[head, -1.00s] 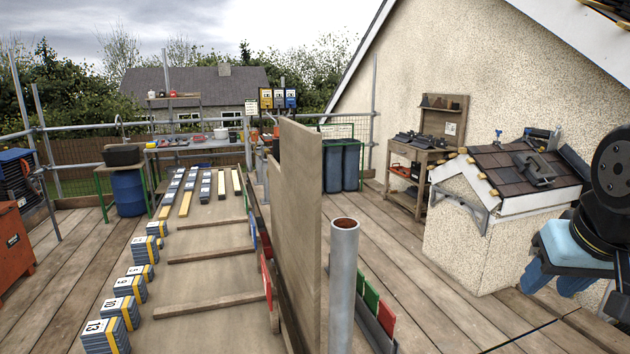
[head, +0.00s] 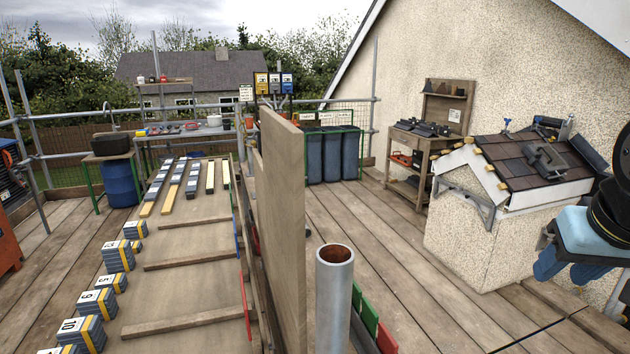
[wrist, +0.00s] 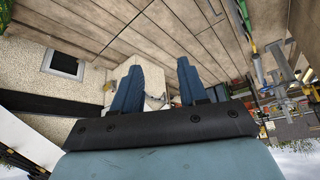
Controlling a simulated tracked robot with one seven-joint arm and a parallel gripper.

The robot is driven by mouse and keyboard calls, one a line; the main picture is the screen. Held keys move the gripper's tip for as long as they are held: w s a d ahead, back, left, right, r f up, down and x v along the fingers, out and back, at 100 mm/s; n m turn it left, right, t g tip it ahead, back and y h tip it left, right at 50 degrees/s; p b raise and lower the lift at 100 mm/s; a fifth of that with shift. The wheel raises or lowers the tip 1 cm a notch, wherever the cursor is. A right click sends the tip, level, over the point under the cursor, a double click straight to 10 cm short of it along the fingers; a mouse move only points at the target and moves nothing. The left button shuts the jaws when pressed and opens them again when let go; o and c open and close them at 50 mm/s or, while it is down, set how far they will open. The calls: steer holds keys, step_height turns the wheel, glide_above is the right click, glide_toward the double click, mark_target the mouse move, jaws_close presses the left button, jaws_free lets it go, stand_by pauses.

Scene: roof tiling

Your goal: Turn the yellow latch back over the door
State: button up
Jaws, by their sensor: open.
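I cannot make out a yellow latch, or a door that it would lie over, in either view. My gripper (head: 563,270) hangs at the right edge of the head view, beside the small model roof, with its blue fingers pointing down. In the wrist view my gripper (wrist: 158,88) shows two blue fingers, apart, with nothing held between them. Yellow and blue wall boxes (head: 274,84) hang on the far scaffold rail, small and far from my gripper; any latch on them is too small to tell.
A steel pipe (head: 334,300) and an upright board (head: 285,225) stand in the middle. The model roof (head: 530,165) is at the right, a wooden shelf (head: 435,135) behind it. Blue bins (head: 335,155) stand at the back. The plank walkway (head: 390,250) between is clear.

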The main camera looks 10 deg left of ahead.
steer(key=shift+o, duration=0.2)
steer(key=shift+o, duration=0.9)
steer(key=shift+w, duration=0.1)
steer(key=shift+o, duration=0.2)
steer(key=shift+w+a+r, duration=0.2)
steer(key=shift+w+a, duration=0.05)
steer(key=w+a+r+n+g+y, duration=0.1)
steer(key=w+a+n+g+y, duration=0.65)
steer(key=w+a+n, duration=1)
steer(key=w+a+f+n+g+y, duration=0.35)
steer(key=w+a, duration=0.45)
steer(key=w, duration=0.4)
steer(key=w+a+f+n+g+y, duration=0.35)
steer(key=w+a, duration=0.45)
steer(key=w, duration=0.4)
steer(key=r+x, duration=0.1)
steer(key=x, duration=1.2)
steer(key=shift+a+r+g+y, duration=0.15)
steer(key=shift+a+g+y, duration=0.2)
steer(key=shift+a, duration=0.2)
